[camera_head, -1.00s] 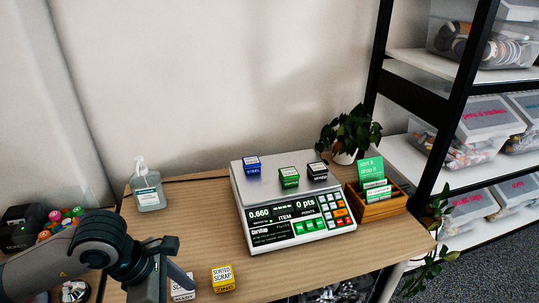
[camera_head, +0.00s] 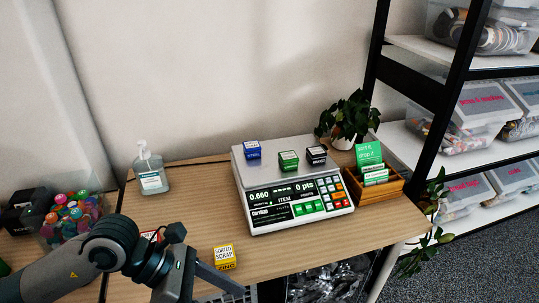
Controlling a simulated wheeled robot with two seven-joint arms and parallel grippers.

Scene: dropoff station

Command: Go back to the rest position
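My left arm comes in from the lower left, and its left gripper (camera_head: 208,283) hangs over the table's front edge. Its fingers are partly cut off by the bottom of the picture, and I cannot tell whether they are open. My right gripper is out of view. A yellow "sorted scrap" cube (camera_head: 224,257) stands on the table just right of my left gripper, apart from it. A red and white cube (camera_head: 152,236) is mostly hidden behind my arm. Blue (camera_head: 252,150), green (camera_head: 288,161) and black (camera_head: 316,154) cubes rest on the scale (camera_head: 262,174), which reads 0.660.
A sanitizer bottle (camera_head: 151,171) stands at the back left of the table (camera_head: 195,200). A wooden card box (camera_head: 384,190) and a potted plant (camera_head: 343,123) stand right of the scale. A bin of colourful markers (camera_head: 72,216) is at left. Black-framed shelving (camera_head: 433,100) rises at right.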

